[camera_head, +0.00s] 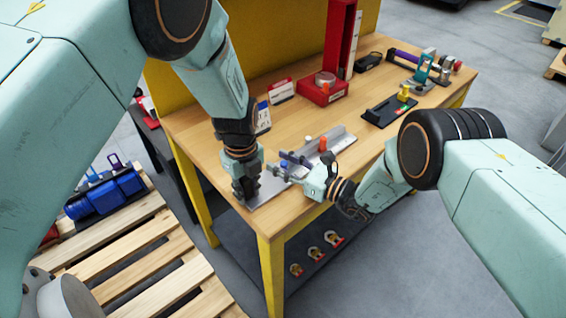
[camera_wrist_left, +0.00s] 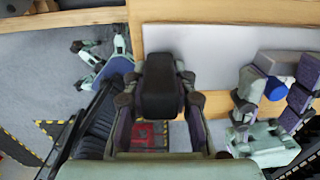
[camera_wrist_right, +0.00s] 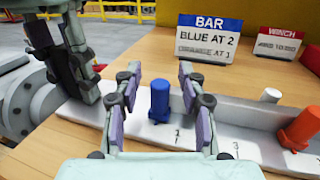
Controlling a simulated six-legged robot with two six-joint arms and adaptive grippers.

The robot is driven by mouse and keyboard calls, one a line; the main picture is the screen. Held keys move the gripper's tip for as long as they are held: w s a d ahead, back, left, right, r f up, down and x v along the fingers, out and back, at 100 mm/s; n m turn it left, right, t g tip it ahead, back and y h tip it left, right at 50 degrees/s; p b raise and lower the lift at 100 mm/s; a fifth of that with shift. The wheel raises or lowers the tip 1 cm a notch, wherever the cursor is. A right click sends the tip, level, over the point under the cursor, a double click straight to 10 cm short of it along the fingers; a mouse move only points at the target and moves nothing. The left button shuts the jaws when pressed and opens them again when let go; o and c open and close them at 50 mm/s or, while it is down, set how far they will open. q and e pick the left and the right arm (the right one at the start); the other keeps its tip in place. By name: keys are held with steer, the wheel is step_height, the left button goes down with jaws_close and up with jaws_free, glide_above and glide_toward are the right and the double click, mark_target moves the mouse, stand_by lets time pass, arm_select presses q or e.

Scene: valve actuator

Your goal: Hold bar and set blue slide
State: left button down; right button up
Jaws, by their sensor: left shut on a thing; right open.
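The bar (camera_head: 341,138) is a pale metal rail along the table's near edge; it fills the upper part of the left wrist view (camera_wrist_left: 220,50). My left gripper (camera_head: 243,190) is shut on the bar's near left end. The blue slide (camera_wrist_right: 159,101) stands upright on the bar, near the number 1; it also shows in the left wrist view (camera_wrist_left: 275,89). My right gripper (camera_wrist_right: 155,100) is open, its fingers on either side of the blue slide; contact is unclear. The orange slide (camera_wrist_right: 301,127) stands further right, past the number 3. The number 2 is hidden behind a finger.
A sign (camera_wrist_right: 208,38) reads BAR, BLUE AT 2, ORANGE AT 1. A WINCH sign (camera_wrist_right: 279,43) stands beside it. A white peg (camera_wrist_right: 271,96) is behind the bar. A red stand (camera_head: 325,90) and a black fixture (camera_head: 383,112) stand further back.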

steer(key=shift+c, duration=0.2)
jaws_close()
stand_by(0.6)
